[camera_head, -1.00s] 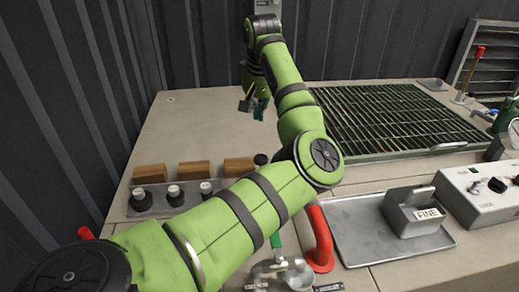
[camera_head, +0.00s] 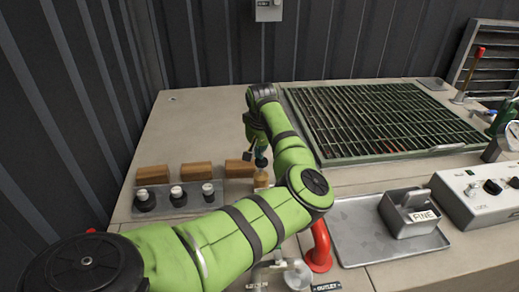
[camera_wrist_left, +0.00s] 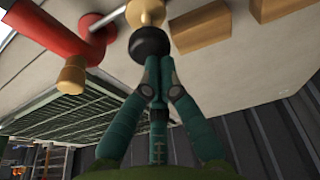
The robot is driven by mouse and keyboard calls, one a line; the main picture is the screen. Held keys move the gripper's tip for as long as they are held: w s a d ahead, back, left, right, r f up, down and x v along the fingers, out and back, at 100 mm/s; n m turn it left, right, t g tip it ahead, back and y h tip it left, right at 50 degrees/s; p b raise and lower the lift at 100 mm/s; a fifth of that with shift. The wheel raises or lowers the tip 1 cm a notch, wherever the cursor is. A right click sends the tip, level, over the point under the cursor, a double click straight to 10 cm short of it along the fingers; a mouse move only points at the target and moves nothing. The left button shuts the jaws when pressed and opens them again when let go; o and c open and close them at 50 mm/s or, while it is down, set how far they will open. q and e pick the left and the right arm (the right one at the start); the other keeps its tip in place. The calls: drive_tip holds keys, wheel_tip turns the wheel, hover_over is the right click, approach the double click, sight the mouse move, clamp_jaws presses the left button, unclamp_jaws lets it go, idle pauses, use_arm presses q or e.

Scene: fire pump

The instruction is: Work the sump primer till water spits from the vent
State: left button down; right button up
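The black ball knob (camera_wrist_left: 150,44) on a brass stem (camera_wrist_left: 145,13) shows in the left wrist view, and I take it for the sump primer. In the head view its brass part (camera_head: 261,178) stands by the wooden blocks, its top hidden behind my gripper. My left gripper (camera_head: 256,158) is just above it there. In the left wrist view the teal fingers of my left gripper (camera_wrist_left: 160,68) come together at the knob, with no clear gap. They are at or very near the knob; contact is unclear. The vent is not identifiable. My right gripper is out of view.
A red pipe (camera_head: 319,247) stands right of my arm, near the OUTLET label (camera_head: 326,287). Three wooden blocks (camera_head: 195,172) and several knobs (camera_head: 178,192) lie left. A green grating (camera_head: 385,122), a metal tray (camera_head: 360,237) and a FINE box (camera_head: 408,214) are right.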

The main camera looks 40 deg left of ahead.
sight(259, 160)
use_arm(q)
drive_tip(key=shift+f, duration=0.15)
drive_tip(key=shift+f, duration=0.3)
drive_tip(key=shift+s+f, duration=0.1)
drive_tip(key=shift+f, duration=1.25)
wheel_tip(259, 160, up, 4)
drive_tip(key=p, duration=0.4)
drive_tip(key=shift+a+r+p, duration=0.1)
drive_tip(key=shift+r+p, duration=0.1)
drive_tip(key=shift+p, duration=0.2)
drive_tip(key=shift+r, duration=0.35)
drive_tip(key=b+v, duration=0.2)
drive_tip(key=v, duration=0.7)
drive_tip(key=shift+b, duration=0.4)
